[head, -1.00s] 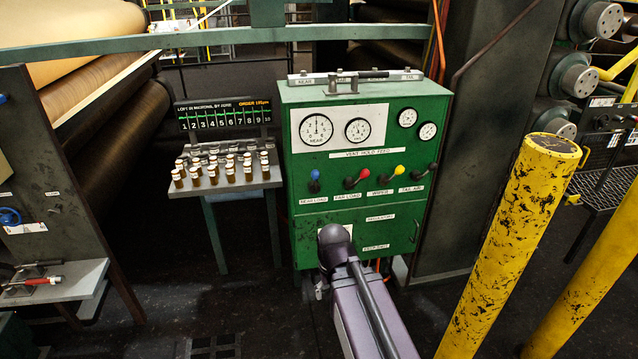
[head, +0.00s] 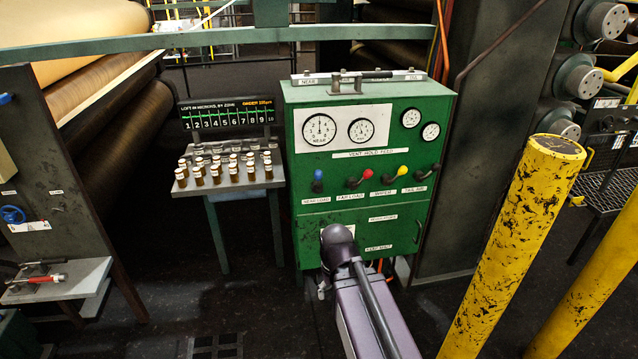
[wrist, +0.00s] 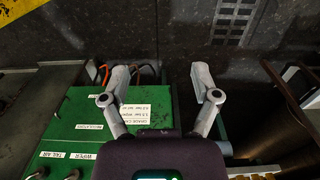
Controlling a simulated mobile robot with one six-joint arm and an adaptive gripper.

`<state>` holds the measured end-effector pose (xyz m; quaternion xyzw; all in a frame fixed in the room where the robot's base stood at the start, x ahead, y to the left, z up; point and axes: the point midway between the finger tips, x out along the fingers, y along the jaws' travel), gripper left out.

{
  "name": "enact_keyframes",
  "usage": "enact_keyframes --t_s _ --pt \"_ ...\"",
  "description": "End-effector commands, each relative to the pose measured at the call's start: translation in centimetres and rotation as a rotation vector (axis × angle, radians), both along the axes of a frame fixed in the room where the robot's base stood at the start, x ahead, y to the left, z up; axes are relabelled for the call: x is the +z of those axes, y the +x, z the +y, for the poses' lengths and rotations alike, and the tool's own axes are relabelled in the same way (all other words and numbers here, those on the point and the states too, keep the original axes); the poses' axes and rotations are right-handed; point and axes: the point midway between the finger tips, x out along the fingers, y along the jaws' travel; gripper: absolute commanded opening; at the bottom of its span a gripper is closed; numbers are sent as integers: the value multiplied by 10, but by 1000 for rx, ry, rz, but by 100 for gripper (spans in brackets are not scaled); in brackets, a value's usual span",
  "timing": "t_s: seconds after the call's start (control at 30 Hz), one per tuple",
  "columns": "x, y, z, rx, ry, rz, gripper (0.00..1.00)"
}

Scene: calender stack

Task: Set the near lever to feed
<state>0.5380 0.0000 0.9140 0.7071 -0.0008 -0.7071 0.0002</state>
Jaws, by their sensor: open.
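The green cabinet (head: 360,262) has a row of levers below the strip reading vent, hold, feed. The near lever, with a blue knob (head: 318,181), is at the left end above the near load label (head: 316,200). It stands about upright. In the wrist view my gripper (wrist: 159,76) is open and empty, its fingers spread over the cabinet's lower front and the floor. The blue knob does not show there. In the head view my arm stands low in front of the cabinet and mostly hides the gripper. The gripper is below the levers, apart from the blue knob.
Red (head: 367,174) and yellow (head: 401,172) knobs and a dark lever (head: 433,169) stand right of the blue one. A side table (head: 235,188) with several small jars is at the left. A yellow post (head: 510,250) stands at the right. Dark floor is free at lower left.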

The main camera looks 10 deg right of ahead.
Motion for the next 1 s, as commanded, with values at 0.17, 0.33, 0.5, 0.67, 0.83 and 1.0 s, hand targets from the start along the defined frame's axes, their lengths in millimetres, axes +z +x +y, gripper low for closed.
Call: enact_keyframes --t_s 0.17,0.33,0.5,0.67,0.83,1.0 --pt "-4 9 -4 -29 -36 -18 79" --pt "-11 35 -16 -119 -140 -82 79" --pt "-16 76 -34 -253 -296 -214 79" --pt "-12 120 -49 -377 -433 -391 79" --pt "0 167 -56 -475 -539 -606 79" --pt "16 213 -51 -537 -597 -841 79"
